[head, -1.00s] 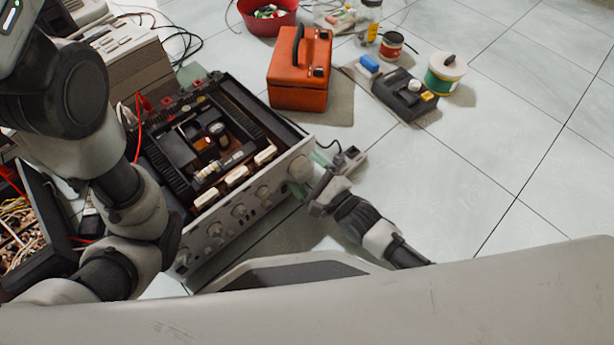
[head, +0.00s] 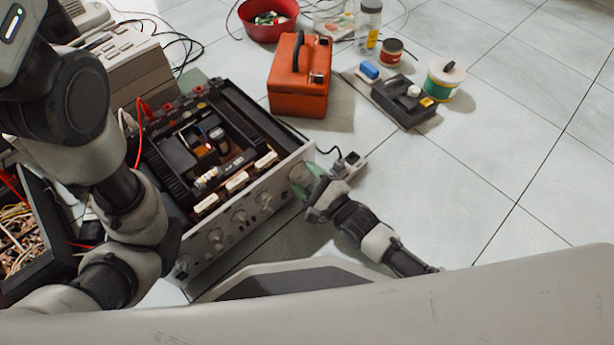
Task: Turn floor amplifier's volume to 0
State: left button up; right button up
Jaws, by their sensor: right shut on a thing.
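The floor amplifier (head: 252,205) stands on the tiles with its top cover off, its circuit parts showing. Its silver front panel carries several knobs and faces the lower right. The large volume knob (head: 298,173) is at the panel's right end. My right gripper (head: 307,182) is at that knob, its greenish fingers shut on it and partly covering it. The knob's marking is too small to read. My left arm comes in at the left and its gripper is out of view.
An orange case (head: 300,88) stands behind the amplifier. A black device (head: 404,101), a white-and-green tub (head: 445,80), a small jar (head: 391,52) and a red bowl (head: 268,22) lie farther back. A crate of wires (head: 22,235) is at left. The floor at right is clear.

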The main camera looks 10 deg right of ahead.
jog(key=n+p, duration=0.2)
jog(key=shift+r+n, duration=0.2)
jog(key=shift+n, duration=0.1)
jog(key=n+p, duration=0.3)
jog(key=n, duration=0.1)
jog(key=shift+n, duration=0.3)
jog(key=n+p, duration=0.1)
jog(key=n, duration=0.3)
jog(key=shift+f+p, duration=0.1)
jog(key=shift+p, duration=0.25)
jog(key=shift+n+p, duration=0.6)
jog(key=shift+n, duration=1.6)
jog(key=shift+f+n, duration=0.1)
jog(key=shift+n, duration=0.2)
jog(key=o, duration=0.9)
jog(key=shift+s+d, duration=0.1)
jog(key=shift+s, duration=0.05)
